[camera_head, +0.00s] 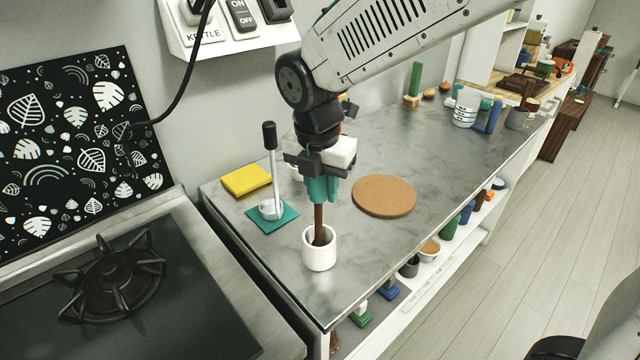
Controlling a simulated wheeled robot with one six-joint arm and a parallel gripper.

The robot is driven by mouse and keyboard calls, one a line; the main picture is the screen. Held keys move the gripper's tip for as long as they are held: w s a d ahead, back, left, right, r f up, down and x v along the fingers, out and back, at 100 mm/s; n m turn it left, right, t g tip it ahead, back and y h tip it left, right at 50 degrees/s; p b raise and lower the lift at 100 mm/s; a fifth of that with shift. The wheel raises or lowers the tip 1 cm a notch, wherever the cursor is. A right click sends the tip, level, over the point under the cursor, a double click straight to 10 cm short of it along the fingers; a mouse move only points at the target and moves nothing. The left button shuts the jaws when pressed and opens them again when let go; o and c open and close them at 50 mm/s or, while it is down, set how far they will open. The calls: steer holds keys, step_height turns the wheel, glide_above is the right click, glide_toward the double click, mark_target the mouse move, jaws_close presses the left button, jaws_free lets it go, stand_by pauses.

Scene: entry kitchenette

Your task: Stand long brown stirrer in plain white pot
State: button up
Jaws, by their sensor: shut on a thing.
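The plain white pot (320,255) stands upright on the grey marbled counter near its front left corner. The long brown stirrer (318,220) is upright, with its lower end inside the pot's mouth. My gripper (321,190) points down above the pot, its teal fingers shut on the stirrer's upper part. The stirrer's top is hidden by the gripper. The pot's wall hides the stirrer's lower tip, so I cannot tell whether it touches the bottom.
A ladle with a black handle (269,136) stands on a teal mat (288,220) left of the pot. A yellow sponge (246,179) lies behind it. A round cork mat (384,195) lies to the right. The stove (190,310) is at left.

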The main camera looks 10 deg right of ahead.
steer(key=o, duration=1)
steer(key=shift+c, duration=0.2)
steer(key=r, duration=0.4)
steer(key=s+r, duration=0.1)
steer(key=r, duration=0.7)
steer(key=shift+s+a, duration=0.2)
steer(key=shift+a, duration=0.2)
steer(key=s+d+m, duration=0.8)
steer(key=d+m, duration=0.6)
steer(key=s+d+f+m, duration=0.3)
steer(key=s+m, duration=0.2)
steer(key=m, duration=0.2)
steer(key=s+d+f+m, duration=0.3)
steer(key=s+m, duration=0.3)
steer(key=m, duration=0.2)
steer(key=shift+d+y, duration=0.35)
steer(key=shift+y, duration=0.05)
steer(key=shift+s+f, duration=0.1)
